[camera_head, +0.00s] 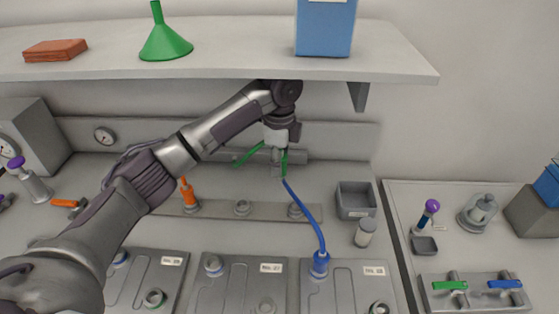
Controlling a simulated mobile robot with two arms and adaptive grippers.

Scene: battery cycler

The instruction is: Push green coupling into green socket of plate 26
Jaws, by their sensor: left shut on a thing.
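My left gripper (277,160) is above the back of the bench, below the shelf, pointing down. It is shut on the green coupling; green parts (284,160) show at its fingers and a green hose (249,153) runs off to the left. The fingers hide most of the coupling. Three grey plates lie at the front: left (137,280), middle (240,285) and right (343,285). Their number labels are too small to read surely. My right gripper is not in view.
A blue coupling (320,264) with a blue hose (311,222) stands on the right plate. A holder rail (270,211) with an orange coupling (188,193) crosses behind the plates. A grey bin (355,200) and jar (364,233) stand right. The shelf (230,65) overhangs the arm.

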